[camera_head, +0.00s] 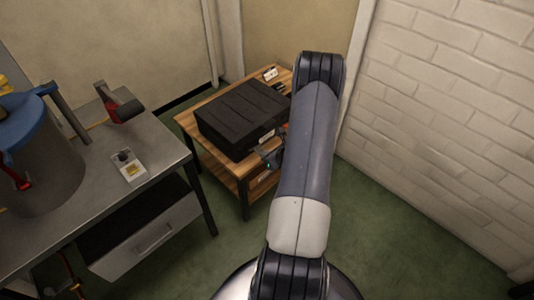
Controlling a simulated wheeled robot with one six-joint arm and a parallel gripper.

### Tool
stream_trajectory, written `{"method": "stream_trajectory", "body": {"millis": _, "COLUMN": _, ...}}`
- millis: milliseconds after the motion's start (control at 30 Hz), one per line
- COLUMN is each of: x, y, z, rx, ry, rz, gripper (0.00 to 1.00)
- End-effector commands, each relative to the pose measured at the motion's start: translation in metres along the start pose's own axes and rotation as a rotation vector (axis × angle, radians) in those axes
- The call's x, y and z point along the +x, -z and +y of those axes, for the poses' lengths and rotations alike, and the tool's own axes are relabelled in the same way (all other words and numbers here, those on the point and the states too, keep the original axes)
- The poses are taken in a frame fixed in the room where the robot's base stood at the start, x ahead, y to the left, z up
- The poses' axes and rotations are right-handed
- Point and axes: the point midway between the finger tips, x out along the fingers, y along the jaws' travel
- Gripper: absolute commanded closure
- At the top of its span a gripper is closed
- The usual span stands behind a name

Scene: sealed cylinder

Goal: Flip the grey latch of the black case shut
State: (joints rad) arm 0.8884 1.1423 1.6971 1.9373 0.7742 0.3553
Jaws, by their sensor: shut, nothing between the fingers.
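The black case (243,112) lies with its lid down on a small wooden table, left of my arm. A small light patch (267,134) shows on its front side near the right end; it may be the grey latch, but it is too small to tell its position. My gripper (268,158) is at the case's front right, low beside that side and partly behind my arm. It is small in view, and its fingers are together with nothing seen between them. I cannot tell whether it touches the case.
The wooden table (190,122) has a lower shelf and stands near the wall corner. Small items (271,74) lie behind the case. A grey metal workbench (165,160) at left carries a blue-topped cylinder (38,150) and a small device (128,165). Green floor is free at right.

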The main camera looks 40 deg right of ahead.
Motion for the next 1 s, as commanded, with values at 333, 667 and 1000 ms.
{"method": "stream_trajectory", "body": {"millis": 333, "x": -0.006, "y": -0.027, "z": 0.0, "rx": -0.004, "ry": -0.001, "rz": 0.243, "gripper": 1.0}}
{"method": "stream_trajectory", "body": {"millis": 667, "x": -0.003, "y": -0.026, "z": 0.0, "rx": 0.0, "ry": -0.001, "rz": 0.309, "gripper": 1.0}}
{"method": "stream_trajectory", "body": {"millis": 1000, "x": -0.01, "y": -0.036, "z": 0.0, "rx": 0.001, "ry": -0.001, "rz": 0.308, "gripper": 1.0}}
